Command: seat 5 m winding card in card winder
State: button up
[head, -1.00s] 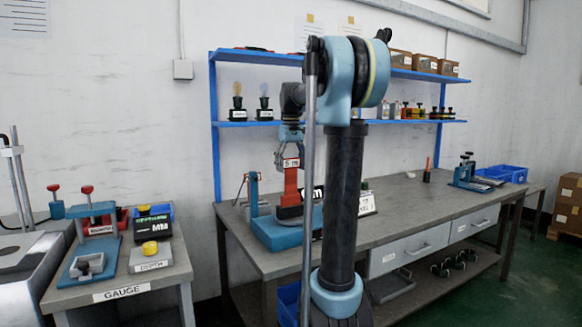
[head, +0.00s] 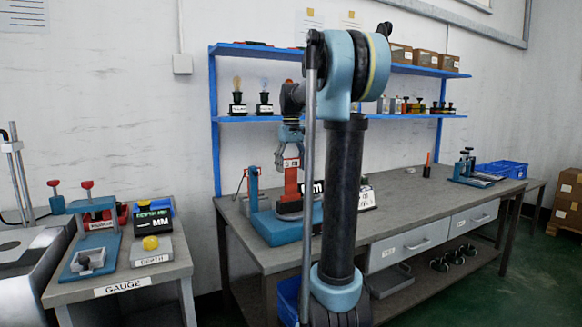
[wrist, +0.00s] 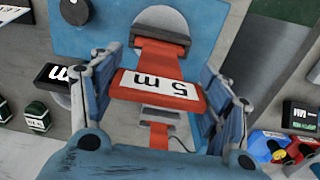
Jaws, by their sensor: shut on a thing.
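The 5 m winding card is a red piece with a white "5 m" label (wrist: 160,85); it also shows in the head view (head: 291,163). My gripper (wrist: 162,92) is shut on it, with a blue finger on each side. In the head view my gripper (head: 288,160) is above the blue base (head: 280,229) of what looks like the card winder. Its red upright (head: 290,188) stands just below the card. In the wrist view red parts of the fixture (wrist: 160,53) show beyond and below the card. I cannot tell whether the card touches the winder.
A thin blue post (head: 252,190) stands on the left of the base. A labelled plate (head: 367,199) is on the bench to the right, partly behind my arm. A gauge table (head: 140,275) stands left.

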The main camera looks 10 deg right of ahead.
jog(key=shift+f, duration=0.75)
jog(key=o, duration=1.6)
notch_tip(320, 180, up, 12)
jog(key=shift+f, duration=0.1)
